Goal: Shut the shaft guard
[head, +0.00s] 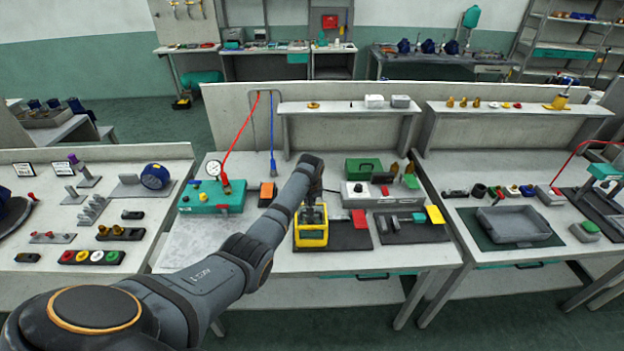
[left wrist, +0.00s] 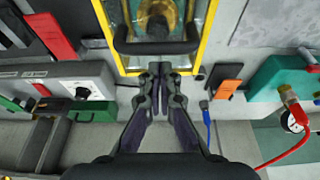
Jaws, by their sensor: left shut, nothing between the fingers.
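The shaft guard (head: 311,236) is a yellow-framed box on a dark mat, in the middle of the centre bench in the head view. In the left wrist view its yellow frame (left wrist: 208,37) surrounds a brass-coloured part, with a dark bar handle (left wrist: 155,47) across the near end. I cannot tell how far the guard stands open. My left gripper (left wrist: 160,70) is shut and empty, its fingertips close to the handle; whether they touch is unclear. In the head view my arm comes over the bench from the left and partly hides the area behind the guard. My right gripper is not in view.
A teal unit with a gauge (head: 211,196) stands left of the guard, an orange block (head: 267,194) nearer. A grey control box (head: 362,194) and green case (head: 363,168) stand behind right. A tool mat (head: 399,232) lies right. The bench's front left is clear.

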